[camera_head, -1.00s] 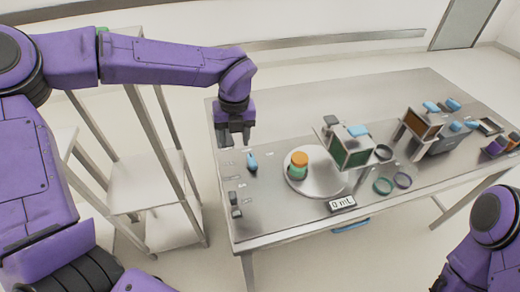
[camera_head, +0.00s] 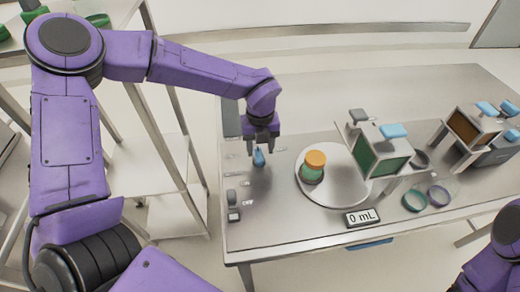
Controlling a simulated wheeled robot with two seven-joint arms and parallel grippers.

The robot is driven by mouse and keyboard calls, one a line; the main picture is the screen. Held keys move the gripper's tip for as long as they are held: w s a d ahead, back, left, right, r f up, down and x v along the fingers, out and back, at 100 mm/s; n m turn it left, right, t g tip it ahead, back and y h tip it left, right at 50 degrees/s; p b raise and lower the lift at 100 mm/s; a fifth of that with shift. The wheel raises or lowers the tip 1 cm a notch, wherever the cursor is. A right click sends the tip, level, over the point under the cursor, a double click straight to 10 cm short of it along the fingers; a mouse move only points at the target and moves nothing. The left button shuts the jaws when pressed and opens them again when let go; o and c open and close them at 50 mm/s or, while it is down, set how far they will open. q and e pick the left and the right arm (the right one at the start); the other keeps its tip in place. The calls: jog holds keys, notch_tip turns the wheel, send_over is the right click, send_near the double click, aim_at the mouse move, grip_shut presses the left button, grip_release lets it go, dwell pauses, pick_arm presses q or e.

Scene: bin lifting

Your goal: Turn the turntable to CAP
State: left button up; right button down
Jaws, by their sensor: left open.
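The turntable (camera_head: 340,188) is a round pale grey disc on the metal table. A small jar with an orange lid and green body (camera_head: 313,165) stands on its left part. A box-like device with a green window (camera_head: 383,155) overhangs the disc's right side. My left gripper (camera_head: 262,147) points down, open, to the left of the turntable. A small blue object (camera_head: 259,157) is just below its fingers; I cannot tell whether they touch it. My right arm shows at the lower right edge, but its gripper is out of view.
A second device with a brown window (camera_head: 468,128) stands farther right. White shelves (camera_head: 160,165) stand left of the table.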

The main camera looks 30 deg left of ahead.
aim_at(259, 158)
pick_arm(q)
jog(key=shift+s+f, duration=0.3)
jog(key=shift+f, duration=0.8)
jog(key=shift+w+f, duration=0.1)
grip_shut()
